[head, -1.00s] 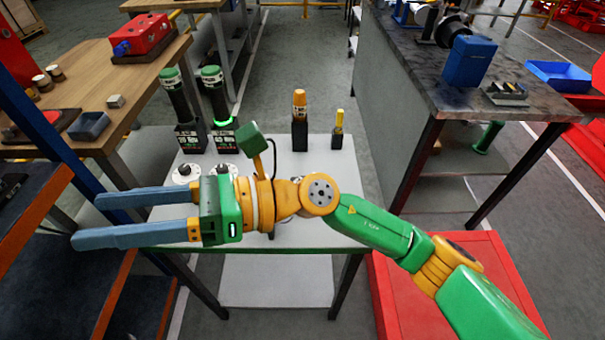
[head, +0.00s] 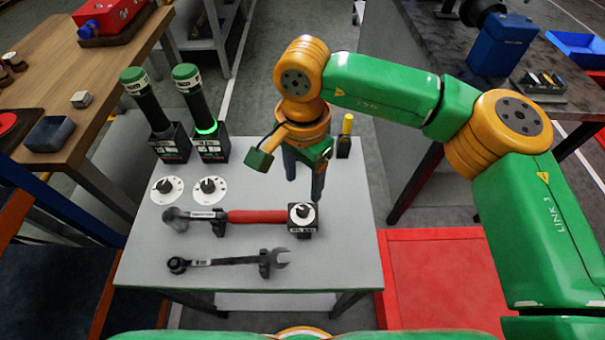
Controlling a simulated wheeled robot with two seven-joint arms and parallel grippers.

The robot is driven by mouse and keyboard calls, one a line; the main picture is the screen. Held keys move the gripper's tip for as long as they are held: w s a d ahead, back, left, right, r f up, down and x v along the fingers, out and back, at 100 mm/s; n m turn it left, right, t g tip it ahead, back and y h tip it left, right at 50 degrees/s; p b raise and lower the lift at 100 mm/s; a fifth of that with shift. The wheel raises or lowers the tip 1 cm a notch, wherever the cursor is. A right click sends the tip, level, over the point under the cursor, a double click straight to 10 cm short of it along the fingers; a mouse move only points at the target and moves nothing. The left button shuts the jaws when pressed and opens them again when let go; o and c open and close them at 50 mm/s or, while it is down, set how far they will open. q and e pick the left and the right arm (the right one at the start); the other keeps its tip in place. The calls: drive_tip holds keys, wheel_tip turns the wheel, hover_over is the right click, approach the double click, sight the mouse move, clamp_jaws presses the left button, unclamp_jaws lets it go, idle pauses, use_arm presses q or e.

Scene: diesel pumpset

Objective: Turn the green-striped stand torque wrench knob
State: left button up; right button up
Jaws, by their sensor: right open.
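A torque wrench with a red handle (head: 256,216) lies across the grey table in the head view, raised on small black supports. At its right end is a black block with a white dial and dark knob (head: 303,213). My right gripper (head: 304,187) points down just behind this knob, its two blue-grey fingers apart and empty. I cannot tell whether the fingertips touch anything. Two more white dials with dark knobs, a left one (head: 167,189) and a right one (head: 209,189), sit on the table to the left. I cannot make out green stripes on a stand. My left gripper is not in view.
An open-ended wrench (head: 229,262) lies near the table's front edge. Two green-capped black tools stand in black holders, a left one (head: 148,103) and a right one (head: 199,100) with a green glowing ring. A small yellow-topped tool (head: 346,126) stands behind my gripper.

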sight(303, 210)
drive_tip(key=s+f, duration=0.1)
drive_tip(key=f, duration=0.1)
drive_tip(key=s+f+p, duration=0.1)
drive_tip(key=f, duration=0.1)
drive_tip(key=shift+s, duration=0.1)
drive_tip(key=shift+f, duration=0.95)
drive_tip(key=shift+w+f, duration=0.2)
drive_tip(key=shift+w, duration=0.1)
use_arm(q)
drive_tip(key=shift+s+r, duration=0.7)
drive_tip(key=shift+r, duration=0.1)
use_arm(e)
drive_tip(key=shift+s, duration=0.1)
clamp_jaws()
